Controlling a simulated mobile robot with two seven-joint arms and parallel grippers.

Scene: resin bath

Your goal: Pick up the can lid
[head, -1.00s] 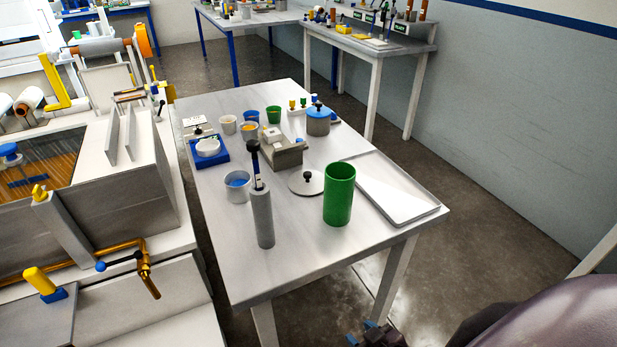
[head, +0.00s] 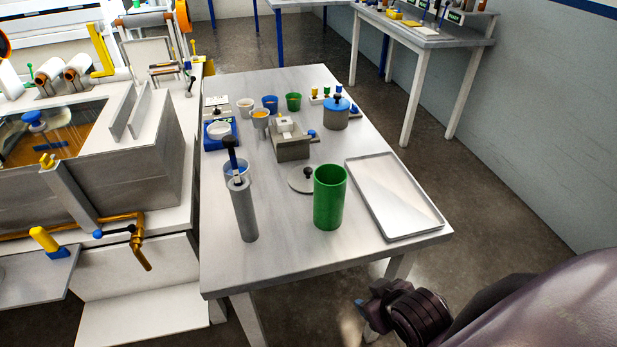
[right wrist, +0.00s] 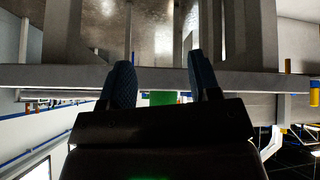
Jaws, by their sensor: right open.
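The can lid (head: 299,182) is a flat grey disc with a dark knob. It lies on the white table (head: 270,265), just left of and behind the tall green cup (head: 330,198), which hides part of its right edge. My right arm comes in from the lower right of the head view. My right gripper (right wrist: 158,85) is open and empty in the right wrist view, with two blue fingers apart, near the table's edge and well away from the lid. My left gripper is not in view.
A grey cylinder (head: 243,212) with a dark-handled tool stands at the table's front left. An empty tray (head: 439,222) lies at the right. A blue-lidded can (head: 336,116), a grey block fixture (head: 291,149) and several cups stand behind. The front table strip is clear.

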